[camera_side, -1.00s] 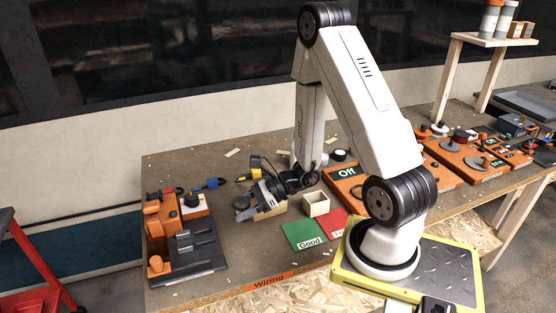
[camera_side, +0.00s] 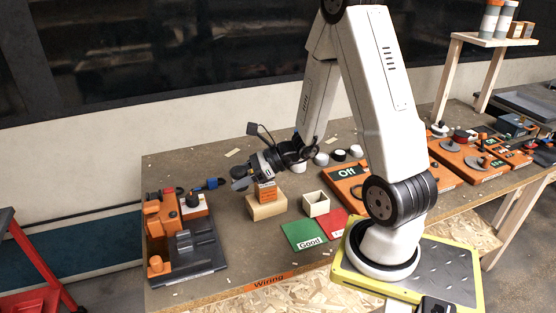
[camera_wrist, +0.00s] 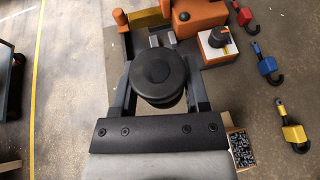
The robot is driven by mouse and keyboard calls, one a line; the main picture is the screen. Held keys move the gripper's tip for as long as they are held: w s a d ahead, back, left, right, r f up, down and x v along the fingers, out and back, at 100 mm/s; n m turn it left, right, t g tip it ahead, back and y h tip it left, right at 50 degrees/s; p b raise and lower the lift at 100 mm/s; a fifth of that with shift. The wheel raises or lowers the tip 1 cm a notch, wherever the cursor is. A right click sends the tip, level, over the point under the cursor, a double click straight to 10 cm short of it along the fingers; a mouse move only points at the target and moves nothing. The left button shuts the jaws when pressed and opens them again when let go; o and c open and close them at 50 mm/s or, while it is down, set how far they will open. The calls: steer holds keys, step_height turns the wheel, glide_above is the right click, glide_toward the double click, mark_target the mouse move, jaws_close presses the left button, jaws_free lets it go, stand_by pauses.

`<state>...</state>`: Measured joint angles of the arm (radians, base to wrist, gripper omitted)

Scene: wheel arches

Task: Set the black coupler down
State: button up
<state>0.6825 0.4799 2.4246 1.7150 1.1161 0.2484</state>
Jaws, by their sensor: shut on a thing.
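The black coupler (camera_wrist: 158,70) is a round, dark, stepped disc. In the wrist view it sits between the two fingers of my gripper (camera_wrist: 160,88), which are shut on it. In the side view my gripper (camera_side: 245,177) is tilted and points left and down. The coupler shows there only as a dark shape at the fingertips, hard to tell from the fingers. It is held in the air above the bench, left of a wooden box.
The wooden box (camera_side: 267,209) stands below my gripper. An orange and grey fixture (camera_side: 190,243) is at the bench's left end. Red (camera_wrist: 243,15), blue (camera_wrist: 266,64) and yellow (camera_wrist: 293,133) hooks lie at right. A green "Good" pad (camera_side: 303,235) lies nearer the front.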

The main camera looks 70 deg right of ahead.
steer(key=w+d+m+t+h, duration=0.1)
steer(key=w+d+m+h, duration=0.3)
steer(key=d, duration=0.7)
steer(key=w+d+m+t+h, duration=0.2)
steer(key=w+d+m+h, duration=0.15)
steer(key=d, duration=0.85)
steer(key=f, duration=0.4)
steer(key=shift+w+d+f, duration=0.25)
steer(key=shift+w+f, duration=0.1)
steer(key=shift+w, duration=0.05)
steer(key=w+d+f, duration=0.2)
steer(key=w, duration=0.1)
steer(key=w+d+f, duration=0.2)
steer(key=w+f, duration=0.1)
steer(key=w, duration=0.1)
steer(key=w+d+f, duration=0.2)
steer(key=w+f, duration=0.1)
steer(key=w, duration=0.1)
steer(key=shift+d+f, duration=0.15)
steer(key=shift+f, duration=0.1)
steer(key=shift+w+d+f, duration=0.25)
steer(key=shift+w+f, duration=0.1)
steer(key=shift+f, duration=0.15)
steer(key=shift+w+f, duration=0.1)
steer(key=shift+f, duration=0.05)
